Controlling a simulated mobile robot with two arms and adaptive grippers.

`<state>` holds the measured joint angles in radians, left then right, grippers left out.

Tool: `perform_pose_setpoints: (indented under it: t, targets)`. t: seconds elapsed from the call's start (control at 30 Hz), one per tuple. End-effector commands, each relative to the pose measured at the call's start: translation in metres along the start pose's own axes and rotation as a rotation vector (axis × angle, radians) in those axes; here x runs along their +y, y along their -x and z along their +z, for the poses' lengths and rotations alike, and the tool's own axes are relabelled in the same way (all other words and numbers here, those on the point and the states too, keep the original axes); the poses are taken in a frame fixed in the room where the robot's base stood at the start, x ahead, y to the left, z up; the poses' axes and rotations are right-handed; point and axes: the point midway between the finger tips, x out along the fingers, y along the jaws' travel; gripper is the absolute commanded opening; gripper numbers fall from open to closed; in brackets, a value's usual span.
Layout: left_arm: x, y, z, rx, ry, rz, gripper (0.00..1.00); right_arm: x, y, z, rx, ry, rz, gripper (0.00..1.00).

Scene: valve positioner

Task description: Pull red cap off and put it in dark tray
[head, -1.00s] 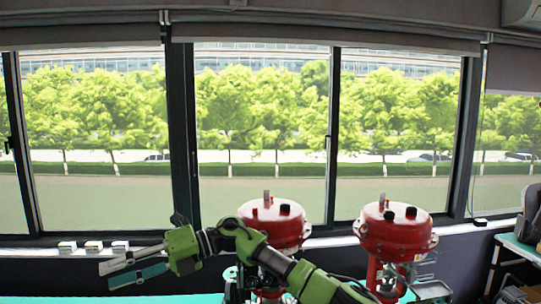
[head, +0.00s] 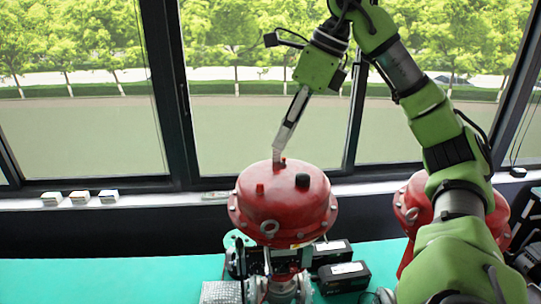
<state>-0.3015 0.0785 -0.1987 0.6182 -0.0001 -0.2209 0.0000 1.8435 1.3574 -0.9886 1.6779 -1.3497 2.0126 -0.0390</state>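A red domed valve actuator (head: 283,208) stands in the middle of the head view. A small red cap (head: 260,189) stands upright on its top, left of a black cap (head: 302,181). My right gripper (head: 278,160) points down at the back of the dome top, its tips close to a small stud there, behind the red cap and apart from it in the picture. I cannot tell whether the tips touch the stud. The fingers overlap from this side, so their opening is unclear. My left gripper is out of view. I cannot make out a dark tray.
A second red actuator (head: 411,205) is partly hidden behind my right arm. Black boxes (head: 343,277) sit on the teal table (head: 110,275), right of the valve stem. Several small white boxes (head: 80,197) line the windowsill. The table's left part is clear.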

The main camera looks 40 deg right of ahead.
Motion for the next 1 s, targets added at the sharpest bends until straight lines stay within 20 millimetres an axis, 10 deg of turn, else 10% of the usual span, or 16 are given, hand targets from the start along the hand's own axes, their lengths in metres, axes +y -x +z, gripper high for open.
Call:
perform_pose_setpoints:
  t: [0.5,1.0]
  targets:
    - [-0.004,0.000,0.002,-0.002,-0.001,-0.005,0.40,0.001,-0.026,0.000,0.000,-0.001,0.005,0.32]
    - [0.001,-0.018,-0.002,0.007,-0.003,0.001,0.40,0.001,-0.112,0.000,0.002,-0.003,0.004,0.32]
